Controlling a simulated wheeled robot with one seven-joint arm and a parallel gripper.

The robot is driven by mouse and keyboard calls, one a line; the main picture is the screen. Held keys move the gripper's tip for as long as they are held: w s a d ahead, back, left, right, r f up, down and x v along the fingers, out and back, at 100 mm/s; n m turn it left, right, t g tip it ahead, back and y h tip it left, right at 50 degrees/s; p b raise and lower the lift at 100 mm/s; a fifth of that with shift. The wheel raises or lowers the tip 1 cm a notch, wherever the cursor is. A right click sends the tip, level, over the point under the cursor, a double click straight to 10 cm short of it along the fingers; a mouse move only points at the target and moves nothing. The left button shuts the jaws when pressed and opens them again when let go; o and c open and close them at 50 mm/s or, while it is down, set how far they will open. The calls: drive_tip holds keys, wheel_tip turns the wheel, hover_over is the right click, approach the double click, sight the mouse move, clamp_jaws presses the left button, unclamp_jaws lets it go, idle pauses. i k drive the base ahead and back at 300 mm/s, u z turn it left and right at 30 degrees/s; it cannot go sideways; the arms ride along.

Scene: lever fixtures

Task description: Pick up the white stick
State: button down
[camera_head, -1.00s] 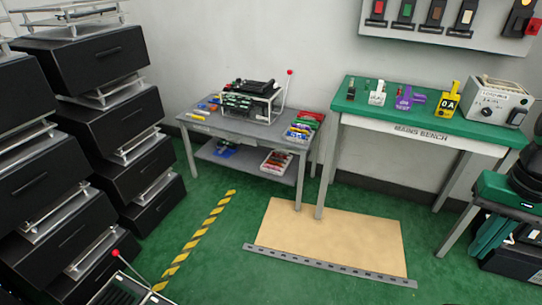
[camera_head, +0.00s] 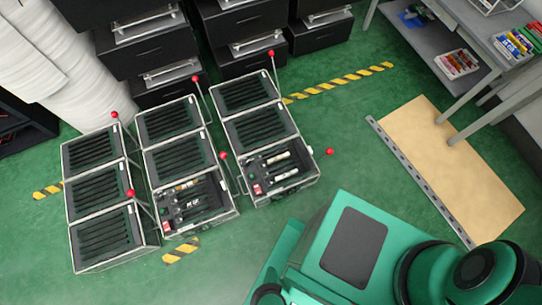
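Several black lever fixtures stand in rows on the green floor left of centre. The right front fixture (camera_head: 262,185) holds two short white sticks, one at the back (camera_head: 278,158) and one nearer the front (camera_head: 285,174). The middle front fixture (camera_head: 182,212) holds a few pale sticks (camera_head: 187,185) too small to tell apart. Thin grey levers with red ball tips (camera_head: 271,54) rise beside the fixtures. I cannot tell which one is the task's white stick. My gripper is not in view.
Black drawer units (camera_head: 150,65) stand behind the fixtures, with white rolls (camera_head: 55,60) at the upper left. A beige board (camera_head: 450,165) with a grey strip lies at right, below a grey table (camera_head: 425,45). Green floor is clear between. My green body fills the lower right.

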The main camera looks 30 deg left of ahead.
sight(279, 178)
drive_tip(key=u, duration=1.7)
drive_tip(key=k, duration=0.1)
drive_tip(key=z, duration=0.55)
